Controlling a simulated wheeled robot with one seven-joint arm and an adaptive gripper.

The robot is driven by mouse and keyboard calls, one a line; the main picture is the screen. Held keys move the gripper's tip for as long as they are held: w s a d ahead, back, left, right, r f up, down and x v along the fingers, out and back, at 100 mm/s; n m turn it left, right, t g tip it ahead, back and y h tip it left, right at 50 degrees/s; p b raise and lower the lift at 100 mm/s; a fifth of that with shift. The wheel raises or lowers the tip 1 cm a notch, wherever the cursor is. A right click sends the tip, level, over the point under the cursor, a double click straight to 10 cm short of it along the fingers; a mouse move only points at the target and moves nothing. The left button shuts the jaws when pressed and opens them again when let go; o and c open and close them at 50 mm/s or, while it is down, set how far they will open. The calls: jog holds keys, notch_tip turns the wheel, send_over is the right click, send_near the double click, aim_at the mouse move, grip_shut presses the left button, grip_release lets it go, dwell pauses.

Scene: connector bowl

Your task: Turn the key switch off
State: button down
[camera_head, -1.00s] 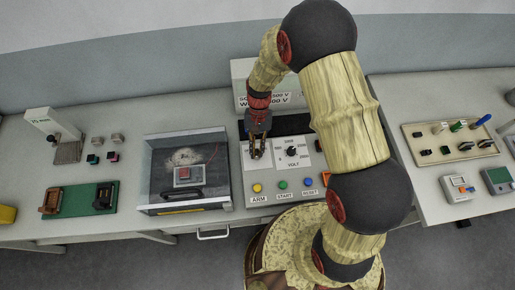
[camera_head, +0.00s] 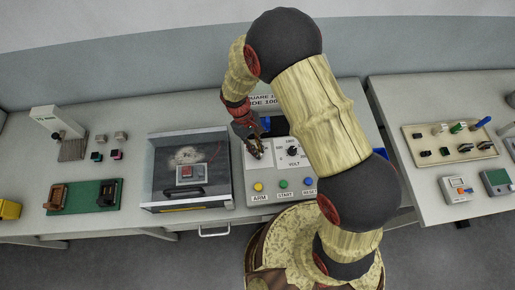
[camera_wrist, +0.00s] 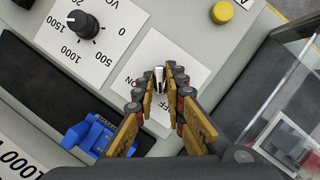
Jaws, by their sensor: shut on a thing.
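The key switch (camera_wrist: 159,77) is a small metal key on a white plate (camera_wrist: 146,61) marked ON and OFF, on the grey control panel. In the wrist view it stands between my gripper's fingertips (camera_wrist: 160,86), which are shut on it. In the head view my gripper (camera_head: 256,151) is down at the panel's upper left, over the white plate, and hides the key there.
A black voltage knob (camera_head: 292,151) sits right of my gripper. Yellow ARM (camera_head: 258,187), green START (camera_head: 283,184) and blue RESET (camera_head: 308,182) buttons line the panel's front. A clear-covered box (camera_head: 188,170) stands close on the left. A blue connector (camera_wrist: 92,134) shows in the wrist view.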

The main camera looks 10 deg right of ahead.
jog(key=shift+n+t, duration=0.3)
jog(key=shift+n, duration=0.3)
jog(key=c, duration=1.8)
grip_release()
jog(key=shift+c, duration=0.2)
jog(key=v, duration=1.2)
jog(key=shift+a, duration=0.2)
jog(key=shift+f, duration=0.1)
